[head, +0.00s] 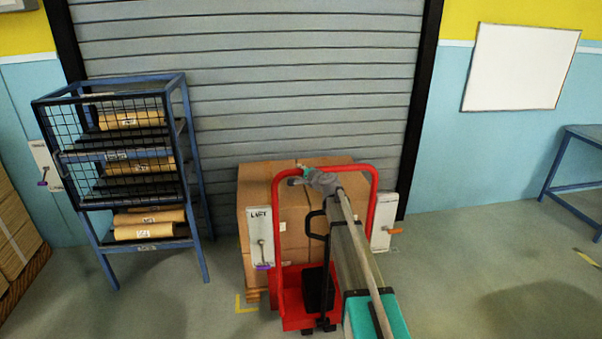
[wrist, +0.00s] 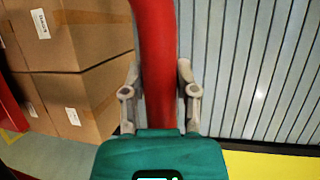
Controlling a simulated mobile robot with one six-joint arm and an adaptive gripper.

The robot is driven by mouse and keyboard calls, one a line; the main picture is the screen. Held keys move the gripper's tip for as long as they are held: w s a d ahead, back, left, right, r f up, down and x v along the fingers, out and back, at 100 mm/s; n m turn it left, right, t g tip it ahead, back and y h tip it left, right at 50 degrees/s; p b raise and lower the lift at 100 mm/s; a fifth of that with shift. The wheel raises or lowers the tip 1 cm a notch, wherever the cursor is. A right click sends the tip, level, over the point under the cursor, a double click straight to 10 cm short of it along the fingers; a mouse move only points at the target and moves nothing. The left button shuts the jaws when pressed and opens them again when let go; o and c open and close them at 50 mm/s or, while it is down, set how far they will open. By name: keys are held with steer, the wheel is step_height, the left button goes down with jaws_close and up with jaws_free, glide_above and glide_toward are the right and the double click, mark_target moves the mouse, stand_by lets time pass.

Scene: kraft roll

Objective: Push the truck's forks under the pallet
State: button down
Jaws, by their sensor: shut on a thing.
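The red truck (head: 293,312) stands in front of the roller door with its tall red hoop handle (head: 277,215) upright. My gripper (head: 322,180) is shut on the handle's top bar. In the wrist view the red bar (wrist: 155,45) passes between the two fingers of my gripper (wrist: 158,85). The pallet (head: 252,296) shows only as a small wooden edge below stacked cardboard boxes (head: 258,190), just behind the truck. The forks are hidden, so I cannot tell how far they are under the pallet.
A white panel marked LIFT (head: 261,225) has a purple-tipped lever. Another panel (head: 383,215) with an orange handle is to the right. A blue rack (head: 195,180) with paper rolls stands left, a blue table (head: 580,135) far right. Floor between truck and table is clear.

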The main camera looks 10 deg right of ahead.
steer(key=shift+w+f, duration=0.1)
steer(key=shift+w, duration=1.1)
steer(key=c, duration=0.7)
jaws_free()
steer(key=shift+s, duration=0.15)
steer(key=shift+c, duration=0.2)
steer(key=shift+o, duration=1)
steer(key=shift+s, duration=0.15)
steer(key=shift+o, duration=0.9)
